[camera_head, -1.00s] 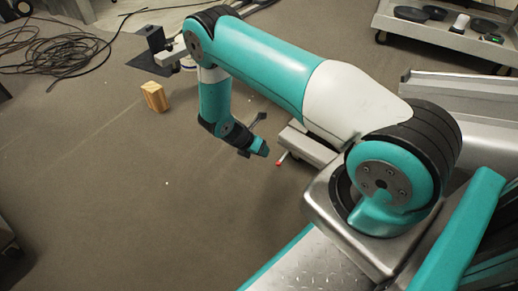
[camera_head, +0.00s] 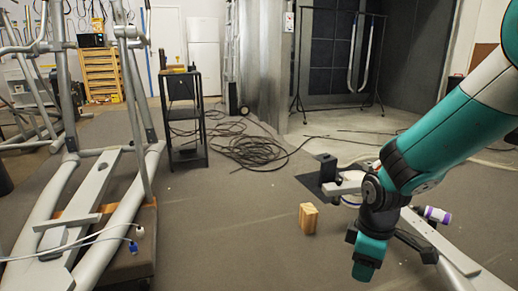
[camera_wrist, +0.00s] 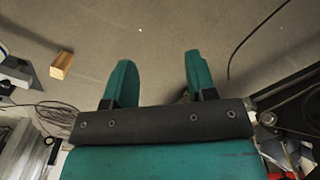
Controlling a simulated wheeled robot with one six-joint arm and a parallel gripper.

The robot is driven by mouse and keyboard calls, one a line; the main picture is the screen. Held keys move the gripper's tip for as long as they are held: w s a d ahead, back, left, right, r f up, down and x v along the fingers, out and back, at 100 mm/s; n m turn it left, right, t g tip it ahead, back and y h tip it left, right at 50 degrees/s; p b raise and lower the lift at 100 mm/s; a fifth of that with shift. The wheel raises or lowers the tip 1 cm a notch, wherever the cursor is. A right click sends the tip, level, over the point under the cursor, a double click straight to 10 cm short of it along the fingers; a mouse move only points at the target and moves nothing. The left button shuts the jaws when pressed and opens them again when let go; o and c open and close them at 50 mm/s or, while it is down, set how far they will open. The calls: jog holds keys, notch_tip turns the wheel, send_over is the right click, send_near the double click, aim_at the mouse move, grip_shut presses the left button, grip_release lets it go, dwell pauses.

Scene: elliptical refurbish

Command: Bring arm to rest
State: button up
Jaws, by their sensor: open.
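My arm (camera_head: 440,140) hangs down along the right side of the head view, its wrist low over the grey floor. My gripper (camera_wrist: 160,65) shows in the wrist view with two teal fingers spread wide apart and nothing between them. In the head view its fingers are hard to make out.
A wooden block (camera_head: 308,218) stands on the floor left of my wrist; it also shows in the wrist view (camera_wrist: 61,65). A large exercise machine frame (camera_head: 65,205) fills the left. A dark cart (camera_head: 183,115) stands behind. Black cable (camera_head: 250,145) lies coiled. Open floor lies centrally.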

jog(key=s+a+r+m+y+p, duration=0.2)
jog(key=s+a+r, duration=0.2)
jog(key=s+r, duration=0.6)
jog(key=s+a+r+m+y+p, duration=0.1)
jog(key=s+a+r+m+y, duration=0.15)
jog(key=s+r, duration=0.7)
notch_tip(320, 180, up, 38)
jog(key=p, duration=3.8)
jog(key=shift+a+f, duration=0.25)
jog(key=shift+a, duration=0.15)
